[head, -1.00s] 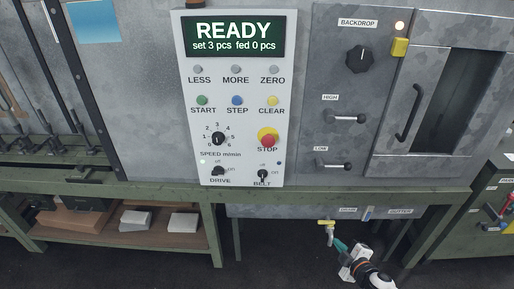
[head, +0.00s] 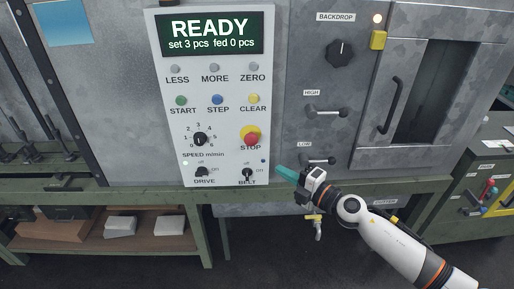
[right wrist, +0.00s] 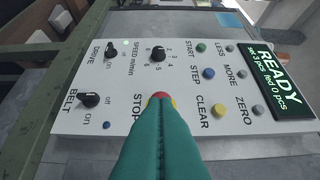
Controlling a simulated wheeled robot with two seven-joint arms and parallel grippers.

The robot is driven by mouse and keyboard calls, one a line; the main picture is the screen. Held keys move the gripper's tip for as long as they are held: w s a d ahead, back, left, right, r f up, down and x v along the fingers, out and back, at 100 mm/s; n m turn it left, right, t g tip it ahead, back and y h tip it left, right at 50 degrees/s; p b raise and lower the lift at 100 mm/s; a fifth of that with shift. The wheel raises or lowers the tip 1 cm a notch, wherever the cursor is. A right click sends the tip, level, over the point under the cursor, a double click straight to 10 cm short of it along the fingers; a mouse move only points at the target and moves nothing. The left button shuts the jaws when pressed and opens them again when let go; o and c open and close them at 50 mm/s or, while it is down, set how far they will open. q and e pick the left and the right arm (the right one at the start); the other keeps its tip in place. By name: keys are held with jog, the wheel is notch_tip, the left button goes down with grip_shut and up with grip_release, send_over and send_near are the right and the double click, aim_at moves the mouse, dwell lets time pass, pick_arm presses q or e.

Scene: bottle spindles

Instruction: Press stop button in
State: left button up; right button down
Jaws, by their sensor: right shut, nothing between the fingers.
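The stop button (head: 250,138) is a red mushroom head on a yellow collar, at the right of the white control panel (head: 180,120). My right gripper (head: 280,171) is shut and empty, with teal fingers, below and to the right of the button in the head view. In the right wrist view the shut fingers (right wrist: 160,115) point at the panel and cover most of the stop button (right wrist: 161,98); only its upper edge shows. Contact cannot be told there; the head view shows a gap. The panel screen (head: 210,33) reads READY, set 3 pcs, fed 0 pcs. My left gripper is not in view.
The belt switch (head: 247,174) and drive switch (head: 202,172) sit low on the panel. The clear button (head: 253,99) is above stop. The low lever (head: 318,160) is close to my right gripper. A green bench edge (head: 120,193) runs below the panel.

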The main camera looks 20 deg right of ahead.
jog(key=p, duration=0.1)
send_near(248, 142)
jog(key=w+a, duration=0.1)
jog(key=a, duration=0.3)
jog(key=w, duration=0.2)
jog(key=w+d+b, duration=0.1)
jog(key=w, duration=0.1)
jog(key=shift+w, duration=0.1)
